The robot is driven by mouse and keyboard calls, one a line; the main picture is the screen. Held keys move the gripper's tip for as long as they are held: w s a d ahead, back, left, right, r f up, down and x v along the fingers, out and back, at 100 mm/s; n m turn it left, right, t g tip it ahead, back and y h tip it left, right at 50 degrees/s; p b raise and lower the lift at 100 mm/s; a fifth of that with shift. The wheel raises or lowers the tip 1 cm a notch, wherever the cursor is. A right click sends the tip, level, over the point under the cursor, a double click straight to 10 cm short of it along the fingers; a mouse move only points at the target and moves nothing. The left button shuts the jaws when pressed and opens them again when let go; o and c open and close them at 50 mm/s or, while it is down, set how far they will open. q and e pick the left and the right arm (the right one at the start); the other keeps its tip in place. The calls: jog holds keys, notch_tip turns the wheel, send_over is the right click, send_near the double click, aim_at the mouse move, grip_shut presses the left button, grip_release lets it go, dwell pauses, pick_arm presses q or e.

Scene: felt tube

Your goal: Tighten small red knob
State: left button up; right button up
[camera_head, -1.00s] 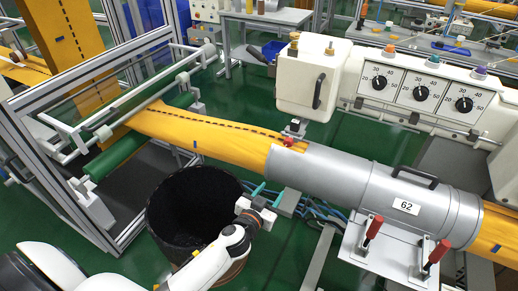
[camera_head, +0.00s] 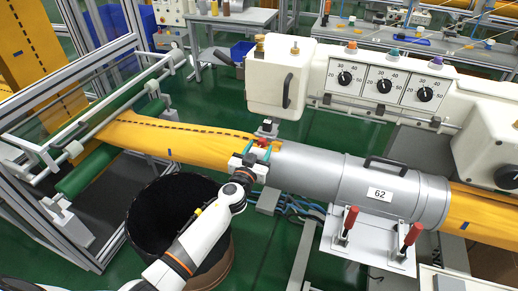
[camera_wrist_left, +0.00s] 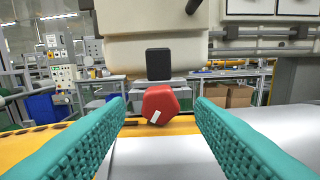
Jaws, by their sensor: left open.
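The small red knob (camera_wrist_left: 160,104) is faceted, with a white mark on its face. In the left wrist view it sits between my two teal fingertips, a little beyond them, with a gap on both sides. In the head view the red knob (camera_head: 262,142) shows at the left end of the grey metal tube (camera_head: 310,172), partly hidden by my left gripper (camera_head: 258,151). My left gripper is open and holds nothing. The yellow felt (camera_head: 170,137) runs into the tube, which is labelled 62. My right gripper is not in view.
A black bin (camera_head: 170,212) stands below my left arm. A white machine box (camera_head: 280,78) hangs behind the knob, and a dial panel (camera_head: 385,82) is to its right. Two red-handled clamps (camera_head: 349,222) stand in front of the tube.

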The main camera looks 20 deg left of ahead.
pick_arm(q)
jog(key=shift+w, duration=0.3)
jog(key=c, duration=1)
